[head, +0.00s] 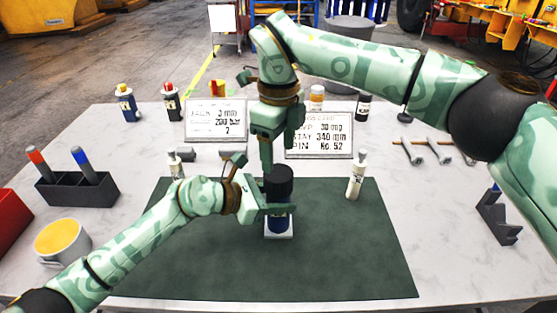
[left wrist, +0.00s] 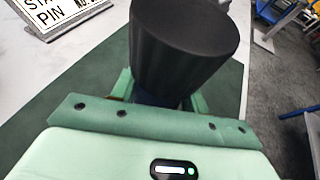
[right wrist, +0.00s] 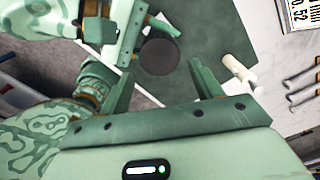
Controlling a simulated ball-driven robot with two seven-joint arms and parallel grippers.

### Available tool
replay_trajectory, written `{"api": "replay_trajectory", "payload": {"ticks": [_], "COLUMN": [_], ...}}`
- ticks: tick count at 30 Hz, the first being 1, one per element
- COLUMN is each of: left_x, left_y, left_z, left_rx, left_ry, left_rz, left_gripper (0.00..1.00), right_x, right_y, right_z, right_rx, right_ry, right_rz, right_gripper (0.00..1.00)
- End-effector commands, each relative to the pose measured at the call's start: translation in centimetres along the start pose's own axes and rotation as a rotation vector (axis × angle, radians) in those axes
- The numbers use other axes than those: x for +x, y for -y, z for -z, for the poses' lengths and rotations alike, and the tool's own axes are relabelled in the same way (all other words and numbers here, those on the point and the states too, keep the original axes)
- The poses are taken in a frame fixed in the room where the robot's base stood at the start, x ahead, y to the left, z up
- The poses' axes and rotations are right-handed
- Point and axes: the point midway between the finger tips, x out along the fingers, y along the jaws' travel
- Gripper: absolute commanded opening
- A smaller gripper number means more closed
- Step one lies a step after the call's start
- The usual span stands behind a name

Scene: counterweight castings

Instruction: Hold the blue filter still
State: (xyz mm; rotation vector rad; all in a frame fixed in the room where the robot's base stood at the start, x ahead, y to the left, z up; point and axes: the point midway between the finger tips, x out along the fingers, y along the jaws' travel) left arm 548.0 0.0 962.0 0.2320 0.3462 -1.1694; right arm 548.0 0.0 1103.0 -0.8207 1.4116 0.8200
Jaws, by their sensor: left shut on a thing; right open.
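The blue filter (head: 279,222) stands upright on a small white square (head: 279,236) on the dark green mat (head: 340,260). It has a dark blue body and a wide black cap (head: 279,182). My left gripper (head: 279,209) is shut on its body, below the cap. In the left wrist view the black cap (left wrist: 183,48) rises above the fingers and hides most of the body. My right gripper (head: 267,160) is open and empty, pointing down just above the filter. In the right wrist view the round cap top (right wrist: 159,56) shows between its spread fingers, apart from them.
Two printed cards (head: 216,120) (head: 318,135) stand behind. A mug (head: 62,242) and a marker holder (head: 78,188) are at left. The mat's front right is clear.

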Motion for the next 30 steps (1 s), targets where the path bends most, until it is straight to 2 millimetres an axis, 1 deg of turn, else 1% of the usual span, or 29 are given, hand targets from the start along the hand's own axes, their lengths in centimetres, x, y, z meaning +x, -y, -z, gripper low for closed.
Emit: {"api": "replay_trajectory", "payload": {"ticks": [1, 3, 5, 6, 9, 12, 15, 19, 22, 30], "left_x": [0.0, 0.0, 0.0, 0.0, 0.0, -0.1, -0.1, -0.1, -0.1, -0.1], "left_y": [-0.1, -0.1, -0.1, -0.1, -0.1, -0.1, -0.1, -0.1, -0.1, -0.1], "left_z": [0.0, 0.0, 0.0, 0.0, 0.0, 0.0, 0.0, 0.0, 0.0, 0.0], "left_rx": [0.000, 0.000, 0.000, 0.000, 0.000, 0.000, 0.000, 0.000, 0.000, 0.001], "left_ry": [0.000, 0.000, 0.000, 0.000, 0.000, 0.000, 0.000, 0.000, 0.000, 0.000], "left_rz": [-0.001, -0.001, -0.001, -0.001, -0.002, -0.002, -0.002, -0.002, -0.002, -0.002], "left_gripper": [0.00, 0.00, 0.00, 0.00, 0.00, 0.00, 0.00, 0.00, 0.00, 0.00], "right_x": [0.0, 0.0, 0.0, 0.0, 0.0, 0.0, 0.0, 0.3, 1.3, 5.8], "right_y": [0.0, 0.0, 0.0, 0.0, 0.0, 0.0, 0.0, 0.0, 0.0, -0.1], "right_z": [0.0, 0.0, 0.0, 0.0, 0.0, 0.0, 0.0, 0.0, 0.0, 0.0], "right_rx": [0.141, 0.368, 0.559, 0.681, 0.958, 1.177, 1.328, 1.429, 1.449, 1.448], "right_ry": [0.000, 0.001, 0.001, 0.001, 0.000, -0.001, -0.001, -0.002, -0.003, -0.005], "right_rz": [-0.001, -0.002, -0.001, -0.001, -0.002, -0.002, -0.002, -0.002, -0.003, -0.004], "right_gripper": [0.65, 0.65, 0.65, 0.65, 0.65, 0.65, 0.65, 0.65, 0.65, 0.65]}}
